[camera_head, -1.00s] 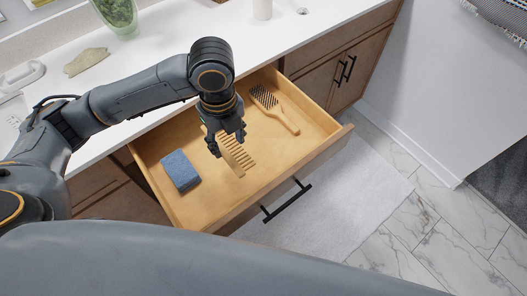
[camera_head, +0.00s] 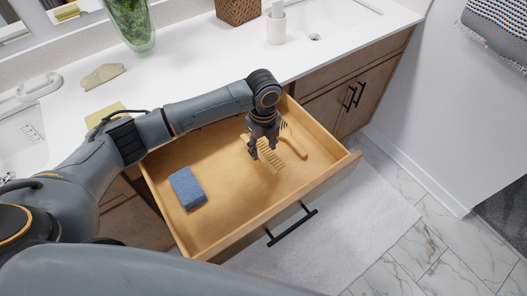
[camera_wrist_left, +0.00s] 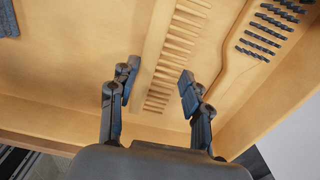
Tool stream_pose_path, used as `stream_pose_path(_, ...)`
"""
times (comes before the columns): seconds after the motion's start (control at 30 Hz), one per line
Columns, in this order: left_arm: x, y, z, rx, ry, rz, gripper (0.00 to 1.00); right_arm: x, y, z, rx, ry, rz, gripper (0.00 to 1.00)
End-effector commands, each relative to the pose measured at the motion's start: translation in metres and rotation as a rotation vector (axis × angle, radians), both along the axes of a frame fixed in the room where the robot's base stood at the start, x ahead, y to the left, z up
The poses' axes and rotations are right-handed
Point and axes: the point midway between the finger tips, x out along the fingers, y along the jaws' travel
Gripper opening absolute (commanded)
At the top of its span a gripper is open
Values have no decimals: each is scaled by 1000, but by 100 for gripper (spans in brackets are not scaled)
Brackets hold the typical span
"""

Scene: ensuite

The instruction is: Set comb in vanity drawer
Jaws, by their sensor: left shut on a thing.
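The vanity drawer (camera_head: 222,226) is pulled open below the white counter. My left gripper (camera_head: 262,151) reaches down into its right half and is shut on the wooden comb (camera_head: 291,148). In the left wrist view, the comb (camera_wrist_left: 170,52) lies between the two fingers (camera_wrist_left: 157,84), teeth to the right, over the drawer floor. I cannot tell whether the comb touches the floor. My right gripper is not in view.
A wooden hairbrush (camera_wrist_left: 262,45) lies in the drawer right of the comb, partly hidden behind my gripper in the head view. A blue sponge-like block (camera_head: 187,188) lies on the left. The drawer's middle is clear. A cup (camera_head: 276,27) stands on the counter.

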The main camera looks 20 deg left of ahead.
Motion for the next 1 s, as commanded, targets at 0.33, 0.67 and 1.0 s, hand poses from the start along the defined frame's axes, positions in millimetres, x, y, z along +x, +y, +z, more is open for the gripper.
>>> stream_pose_path(0.33,2,0,-33,1,0,-1,27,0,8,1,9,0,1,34)
stream_pose_path(0.67,2,0,-36,1,0,-1,60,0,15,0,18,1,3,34)
stream_pose_path(1.0,2,0,-35,1,-1,-1,71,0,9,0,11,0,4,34)
